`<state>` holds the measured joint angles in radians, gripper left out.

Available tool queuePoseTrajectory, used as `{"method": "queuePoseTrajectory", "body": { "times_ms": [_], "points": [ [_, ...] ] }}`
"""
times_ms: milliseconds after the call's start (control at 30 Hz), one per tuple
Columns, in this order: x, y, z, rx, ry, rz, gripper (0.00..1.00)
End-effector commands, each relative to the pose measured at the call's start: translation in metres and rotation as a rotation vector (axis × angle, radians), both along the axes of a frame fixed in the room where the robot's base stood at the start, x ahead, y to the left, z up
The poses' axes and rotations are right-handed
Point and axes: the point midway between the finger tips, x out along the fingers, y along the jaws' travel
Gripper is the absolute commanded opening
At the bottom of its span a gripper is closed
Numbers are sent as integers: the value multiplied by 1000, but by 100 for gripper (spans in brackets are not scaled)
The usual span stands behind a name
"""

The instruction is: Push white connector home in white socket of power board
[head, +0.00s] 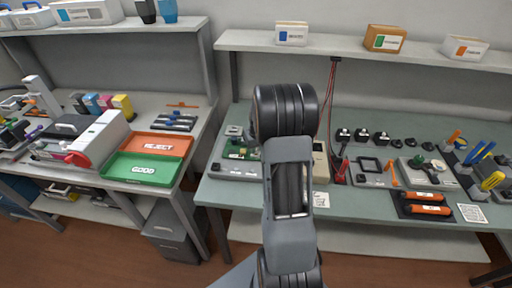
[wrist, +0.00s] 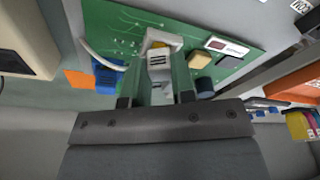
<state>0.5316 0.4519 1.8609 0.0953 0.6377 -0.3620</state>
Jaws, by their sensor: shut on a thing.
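The green power board (wrist: 115,22) lies in the upper middle of the wrist view; part of it also shows left of my arm in the head view (head: 238,153). A white socket (wrist: 158,36) stands on the board. The white connector (wrist: 160,72) is between the fingers of my gripper (wrist: 161,84), lined up with the socket and very close to it or touching. I cannot tell how deep it sits. A white cable (wrist: 100,60) runs at the left of the fingers. In the head view my arm hides the gripper, connector and socket.
Blue (wrist: 106,77), yellow (wrist: 200,60) and dark round (wrist: 204,86) parts stand close beside the fingers. A beige box (wrist: 25,38) is at the left of the wrist view. Tools and orange cylinders (head: 427,210) lie on the bench's right side.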

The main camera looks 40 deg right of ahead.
Motion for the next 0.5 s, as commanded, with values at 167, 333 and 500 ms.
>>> {"method": "queuePoseTrajectory", "body": {
  "times_ms": [167,333,500],
  "points": [
    [-1,0,-3,2,3,0,0],
    [-1,0,-3,2,3,0,34],
    [-1,0,-2,1,2,0,51]
  ]
}}
